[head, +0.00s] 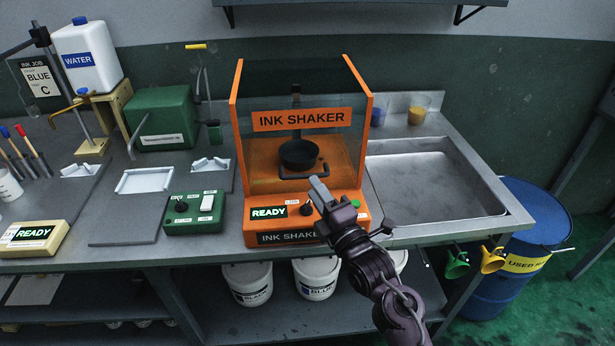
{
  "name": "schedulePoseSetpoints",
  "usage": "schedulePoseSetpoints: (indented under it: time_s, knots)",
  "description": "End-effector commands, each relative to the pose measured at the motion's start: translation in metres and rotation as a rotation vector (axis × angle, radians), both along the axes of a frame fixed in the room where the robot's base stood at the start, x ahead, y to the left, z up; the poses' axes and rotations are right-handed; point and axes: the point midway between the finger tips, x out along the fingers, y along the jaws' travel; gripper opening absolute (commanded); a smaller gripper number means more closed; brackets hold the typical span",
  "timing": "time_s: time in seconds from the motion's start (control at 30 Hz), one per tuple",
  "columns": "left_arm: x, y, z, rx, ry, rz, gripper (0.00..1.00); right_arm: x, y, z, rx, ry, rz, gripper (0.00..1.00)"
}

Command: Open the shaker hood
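The ink shaker (256,210) is an orange machine on the bench, with a clear hood (276,148) in an orange frame. The hood looks down and closed over a black cup holder (298,153). A dark bar handle (300,175) runs across the hood's lower front. My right gripper (318,187) is in front of the shaker, its tips just below and right of the handle in the picture. I cannot tell whether they touch it, or how far apart the fingers are. My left gripper is not in view.
A steel sink (435,185) lies right of the shaker. A green control box (194,213) and a green machine (162,115) stand to its left. A shelf (380,4) hangs on the wall above. Buckets (316,279) stand under the bench, and a blue drum (535,215) is at right.

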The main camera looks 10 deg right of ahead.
Motion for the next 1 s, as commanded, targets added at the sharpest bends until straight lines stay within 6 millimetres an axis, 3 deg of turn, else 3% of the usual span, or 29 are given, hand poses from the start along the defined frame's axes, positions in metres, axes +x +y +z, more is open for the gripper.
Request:
schedulePoseSetpoints:
  time_s: [0.23, 0.57, 0.83, 1.0]
  knots:
    - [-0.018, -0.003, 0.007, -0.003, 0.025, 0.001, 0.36, 0.03, 0.013, 0.007, 0.001, 0.0, 0.0, 0.32]
    - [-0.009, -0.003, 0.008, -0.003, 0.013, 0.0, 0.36, 0.035, 0.015, 0.007, -0.001, 0.001, 0.001, 0.32]
    - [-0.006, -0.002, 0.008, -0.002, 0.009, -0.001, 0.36, 0.035, 0.015, 0.007, -0.001, 0.001, 0.001, 0.01]
    - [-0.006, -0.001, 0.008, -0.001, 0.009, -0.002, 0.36, 0.035, 0.015, 0.006, -0.001, 0.002, 0.001, 0.0]
